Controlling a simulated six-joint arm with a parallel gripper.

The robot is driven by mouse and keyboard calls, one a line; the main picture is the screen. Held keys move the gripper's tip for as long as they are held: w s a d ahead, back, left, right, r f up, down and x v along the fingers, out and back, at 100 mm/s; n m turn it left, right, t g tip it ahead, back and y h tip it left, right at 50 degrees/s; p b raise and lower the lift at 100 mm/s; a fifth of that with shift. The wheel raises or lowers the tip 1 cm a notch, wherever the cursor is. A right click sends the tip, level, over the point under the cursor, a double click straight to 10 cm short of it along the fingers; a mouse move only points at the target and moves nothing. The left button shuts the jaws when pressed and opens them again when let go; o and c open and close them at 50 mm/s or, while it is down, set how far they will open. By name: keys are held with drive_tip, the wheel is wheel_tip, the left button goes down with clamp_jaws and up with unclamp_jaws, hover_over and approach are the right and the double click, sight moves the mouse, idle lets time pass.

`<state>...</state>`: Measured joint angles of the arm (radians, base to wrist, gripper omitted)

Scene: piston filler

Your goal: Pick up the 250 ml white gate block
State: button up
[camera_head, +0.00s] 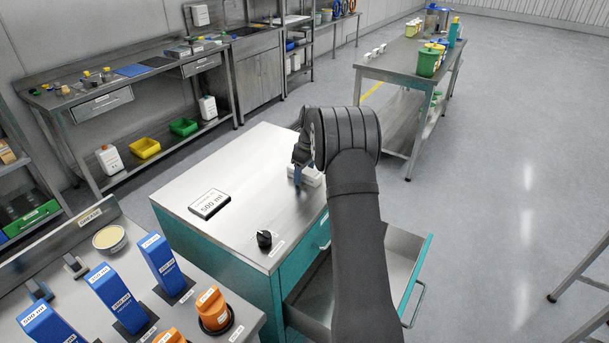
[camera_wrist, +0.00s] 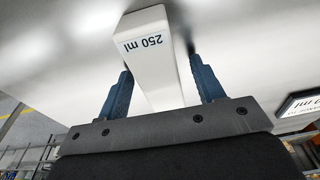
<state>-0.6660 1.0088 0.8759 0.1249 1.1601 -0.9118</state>
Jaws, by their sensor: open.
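The white gate block (camera_wrist: 157,60), printed "250 ml", lies between the two blue fingers of my gripper (camera_wrist: 160,85) in the wrist view. The gripper is open, with a finger on each side of the block and a gap showing at least on the left. In the head view, the white block (camera_head: 307,176) shows beside my gripper (camera_head: 297,172) on the steel top of the teal cabinet. My arm hides part of the block there.
A "500 ml" plate (camera_head: 209,204) and a black knob (camera_head: 264,239) are on the cabinet top (camera_head: 240,170). An open drawer (camera_head: 405,262) juts out at the right.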

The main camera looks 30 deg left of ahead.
drive_tip(key=shift+r, duration=0.1)
drive_tip(key=c, duration=1.1)
